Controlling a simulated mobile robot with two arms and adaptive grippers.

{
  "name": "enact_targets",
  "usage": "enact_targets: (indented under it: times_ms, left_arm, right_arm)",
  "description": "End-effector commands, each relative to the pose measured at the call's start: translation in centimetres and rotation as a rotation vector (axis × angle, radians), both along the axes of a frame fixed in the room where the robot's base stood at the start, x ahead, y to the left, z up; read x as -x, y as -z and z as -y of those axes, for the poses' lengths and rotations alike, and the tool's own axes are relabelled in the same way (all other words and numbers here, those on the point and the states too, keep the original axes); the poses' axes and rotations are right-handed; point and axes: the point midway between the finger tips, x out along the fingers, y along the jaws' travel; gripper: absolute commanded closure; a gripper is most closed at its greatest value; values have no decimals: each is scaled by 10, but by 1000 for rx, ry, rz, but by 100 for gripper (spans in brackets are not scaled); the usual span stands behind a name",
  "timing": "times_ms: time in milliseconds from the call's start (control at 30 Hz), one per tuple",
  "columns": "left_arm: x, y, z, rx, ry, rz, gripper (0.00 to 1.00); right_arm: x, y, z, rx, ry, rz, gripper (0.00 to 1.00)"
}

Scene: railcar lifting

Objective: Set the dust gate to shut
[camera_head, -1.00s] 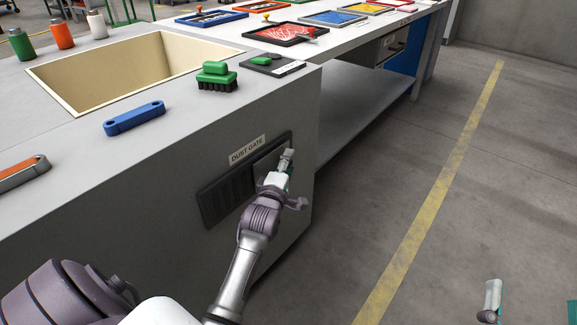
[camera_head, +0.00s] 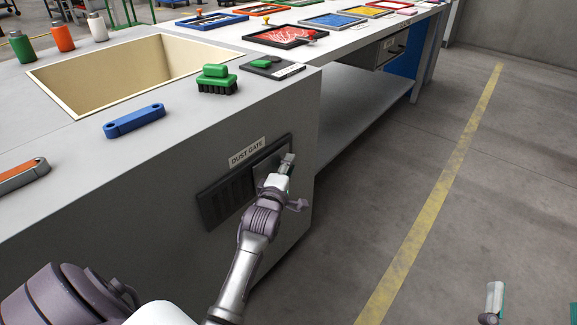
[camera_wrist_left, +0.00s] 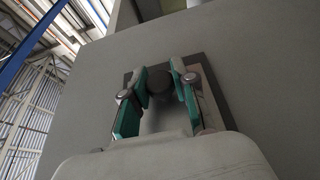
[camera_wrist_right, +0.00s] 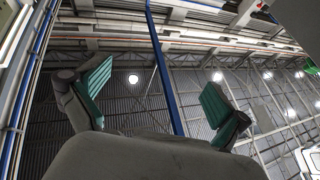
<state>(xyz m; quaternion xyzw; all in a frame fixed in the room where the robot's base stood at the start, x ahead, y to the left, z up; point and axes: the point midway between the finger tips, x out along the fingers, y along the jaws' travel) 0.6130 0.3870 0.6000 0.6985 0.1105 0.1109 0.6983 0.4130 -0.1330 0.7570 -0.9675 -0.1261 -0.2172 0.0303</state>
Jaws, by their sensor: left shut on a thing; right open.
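The dust gate (camera_head: 228,197) is a dark slatted vent with a sliding plate (camera_head: 263,172), set in the grey front of the bench below a "DUST GATE" label (camera_head: 247,152). The slats show on the left and the plate covers the right part. My left gripper (camera_head: 287,163) is at the right end of the plate. In the left wrist view it is shut on a dark round knob (camera_wrist_left: 159,82) of the gate. My right gripper (camera_wrist_right: 150,95) is open and empty, pointing up at the ceiling; its tip also shows at the lower right of the head view (camera_head: 494,297).
The bench top holds a sunken basin (camera_head: 120,78), a green brush (camera_head: 217,80), a blue handle (camera_head: 134,120) and an orange-and-grey handle (camera_head: 20,176). Several bottles stand at the back left. The floor (camera_head: 400,170) right of the bench is clear, with a yellow line.

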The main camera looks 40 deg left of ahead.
Motion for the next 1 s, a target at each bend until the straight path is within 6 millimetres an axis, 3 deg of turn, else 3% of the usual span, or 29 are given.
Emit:
enact_targets:
  times_ms: [167,533,767,1000]
  left_arm:
    - [10,0,0,1,1,-4,100]
    - [39,1,-3,3,1,-6,100]
    - [59,1,-4,2,1,-8,100]
    - [81,2,-6,3,1,-10,100]
  right_arm:
    - [-8,21,2,40,10,-145,0]
    - [-7,99,14,158,37,-598,0]
    - [16,145,27,226,53,-881,0]
    - [56,183,44,292,71,-1176,0]
